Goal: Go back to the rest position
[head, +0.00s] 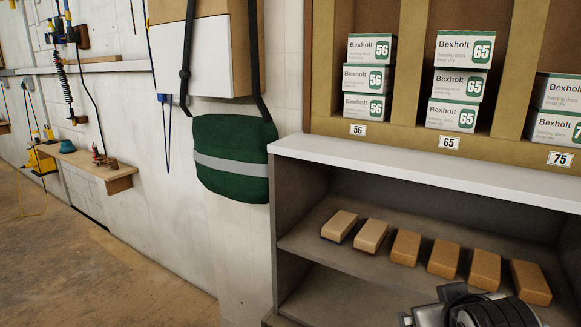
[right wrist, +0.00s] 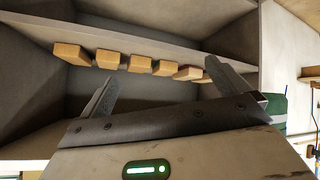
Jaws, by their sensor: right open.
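My right gripper (right wrist: 160,72) is open in the right wrist view, its two dark fingers spread wide with nothing between them. A row of tan sanding blocks (right wrist: 139,64) shows beyond the fingers, apart from them as far as I can tell. In the head view my right arm's end comes in at the bottom right, in front of the cabinet; its fingers cannot be made out there. The same blocks (head: 443,259) lie in a row on the cabinet's inner shelf (head: 322,250). My left gripper is not in view.
Above the cabinet's white top (head: 420,176), stacked Bexholt boxes (head: 460,83) stand in bays labelled 56, 65 and 75. A green bag (head: 232,160) hangs left of the cabinet. A small wall shelf (head: 95,165) is further left. The floor (head: 90,265) at left is mostly clear.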

